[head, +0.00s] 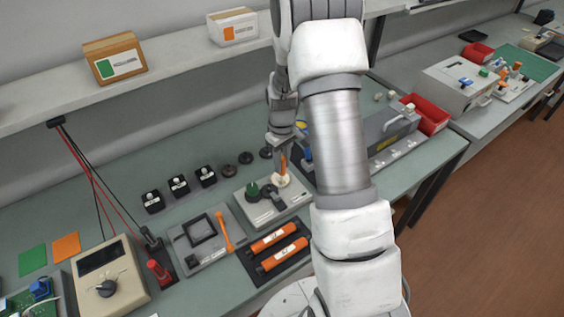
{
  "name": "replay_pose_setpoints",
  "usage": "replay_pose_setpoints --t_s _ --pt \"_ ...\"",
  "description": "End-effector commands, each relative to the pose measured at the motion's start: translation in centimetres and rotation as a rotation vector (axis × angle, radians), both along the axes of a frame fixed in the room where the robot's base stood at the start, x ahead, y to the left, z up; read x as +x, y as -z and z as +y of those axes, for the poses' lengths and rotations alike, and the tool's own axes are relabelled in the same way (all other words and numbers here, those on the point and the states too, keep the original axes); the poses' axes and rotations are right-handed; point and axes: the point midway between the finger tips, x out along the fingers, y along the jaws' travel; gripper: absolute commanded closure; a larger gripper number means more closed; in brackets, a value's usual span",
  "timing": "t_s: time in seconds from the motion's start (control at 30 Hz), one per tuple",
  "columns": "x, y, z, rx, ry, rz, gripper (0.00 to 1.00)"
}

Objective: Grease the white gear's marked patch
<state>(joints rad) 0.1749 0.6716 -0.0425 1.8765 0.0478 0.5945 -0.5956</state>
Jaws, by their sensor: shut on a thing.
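The white gear (281,181) sits at the back right of a light grey gear plate (263,216), beside a green gear (253,190) and a dark gear (270,191). My gripper (284,150) is above the white gear, shut on a slim orange tool (283,164) that points down. The tool's lower end is at or just above the white gear; I cannot tell whether it touches. The marked patch is too small to make out.
Two orange toner cartridges (273,238) lie on a dark mat in front of the plate. A grey tray (199,246) with an orange-handled tool (225,232) is to the left. Several small black jars (179,186) and dark discs stand behind. A grey machine (388,130) is to the right.

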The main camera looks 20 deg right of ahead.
Motion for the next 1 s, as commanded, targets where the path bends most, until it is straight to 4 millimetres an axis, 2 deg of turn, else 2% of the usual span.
replay_pose_setpoints --t_s 0.17,0.5,0.8,1.0 --pt "0.51 0.09 -0.04 0.0 0.0 0.0 1.0" --pt "-0.27 0.07 -0.02 0.0 0.0 0.001 1.0" --pt "0.51 0.0 -0.08 -0.001 0.0 0.0 1.0" --pt "-0.12 0.09 -0.05 0.0 0.0 0.001 1.0"
